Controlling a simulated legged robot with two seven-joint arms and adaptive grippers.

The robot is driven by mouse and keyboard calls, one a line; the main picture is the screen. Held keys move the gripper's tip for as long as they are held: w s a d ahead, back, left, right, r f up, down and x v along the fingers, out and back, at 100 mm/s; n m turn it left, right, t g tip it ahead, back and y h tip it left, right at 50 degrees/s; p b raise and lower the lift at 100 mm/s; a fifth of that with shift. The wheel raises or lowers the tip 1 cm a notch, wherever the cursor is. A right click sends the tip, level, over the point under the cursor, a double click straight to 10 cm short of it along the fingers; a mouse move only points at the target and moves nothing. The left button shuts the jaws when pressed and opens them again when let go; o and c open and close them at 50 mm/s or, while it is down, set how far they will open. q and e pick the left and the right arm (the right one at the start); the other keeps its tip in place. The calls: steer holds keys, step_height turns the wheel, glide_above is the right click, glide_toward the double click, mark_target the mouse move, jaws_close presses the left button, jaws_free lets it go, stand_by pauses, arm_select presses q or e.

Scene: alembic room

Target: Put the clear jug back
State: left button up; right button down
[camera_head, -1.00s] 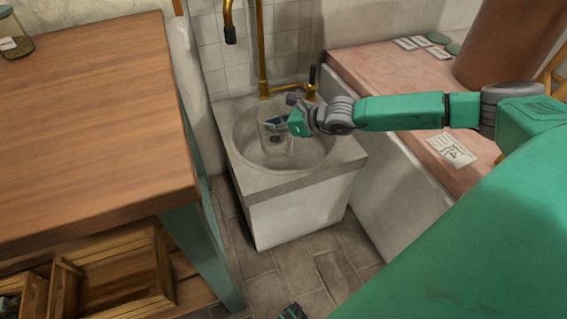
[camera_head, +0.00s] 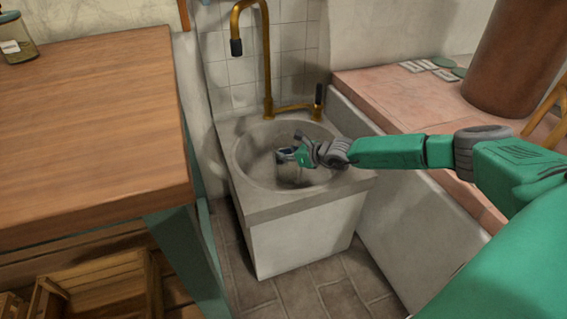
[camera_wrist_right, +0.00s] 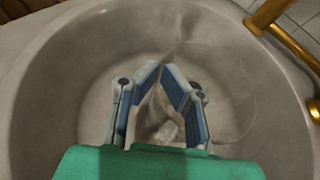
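The clear jug (camera_head: 288,172) is inside the round basin of the sink (camera_head: 245,175), near its middle. It looks upright; I cannot tell whether its base touches the basin. My right gripper (camera_head: 296,157) reaches in from the right at the jug's upper part. In the right wrist view, the fingers of my right gripper (camera_wrist_right: 163,80) slant together with a narrow gap at the tips, seemingly around the jug's wall or handle. The jug's transparent outline (camera_wrist_right: 238,132) shows only faintly there. My left gripper is not in view.
A brass tap (camera_head: 266,60) rises behind the basin, with a small lever (camera_head: 318,98) at its right. A wooden worktop (camera_head: 90,130) is on the left, with a jar (camera_head: 15,38). A pink counter (camera_head: 400,95) is on the right, with a brown column (camera_head: 520,55).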

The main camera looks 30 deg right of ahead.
steer(key=shift+d+f, duration=0.1)
steer(key=shift+f, duration=0.85)
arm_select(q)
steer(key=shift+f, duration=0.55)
arm_select(e)
steer(key=shift+r, duration=0.1)
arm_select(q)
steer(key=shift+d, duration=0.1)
arm_select(e)
steer(key=c, duration=1.7)
jaws_free()
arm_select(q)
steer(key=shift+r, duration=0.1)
arm_select(e)
steer(key=shift+s, duration=0.1)
arm_select(q)
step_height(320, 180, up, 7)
steer(key=p, duration=0.7)
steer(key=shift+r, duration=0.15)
arm_select(e)
steer(key=v, duration=1.1)
steer(key=shift+s+d+r, duration=0.1)
steer(key=shift+s+d, duration=0.1)
steer(key=shift+s, duration=0.15)
